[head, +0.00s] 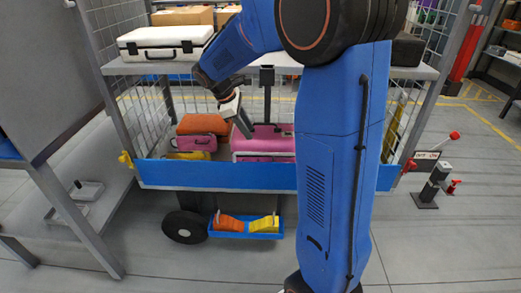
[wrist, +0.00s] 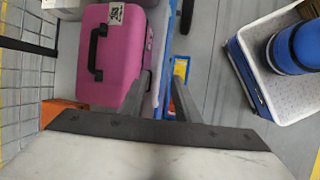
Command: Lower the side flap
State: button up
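The side flap is the long blue panel (head: 215,176) along the near side of the cart in the head view. It stands upright, and my arm hides part of it toward the right. My gripper (head: 247,132) is above the flap, near a pink case (head: 262,146). In the wrist view its two fingers (wrist: 160,84) are apart with nothing clearly held. The pink case (wrist: 112,48) lies just left of them. Contact with the flap cannot be told.
A shelf (head: 130,67) above the flap carries a white case (head: 165,42) and boxes. A blue tray with orange and yellow wedges (head: 228,223) hangs below the flap. A black wheel (head: 185,227) is under the cart. A grey table stands left; a lever post (head: 433,187) stands right.

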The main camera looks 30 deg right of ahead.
aim_at(260, 154)
jog(key=x, duration=1.2)
jog(key=shift+f, duration=0.1)
jog(key=shift+c, duration=0.5)
grip_shut()
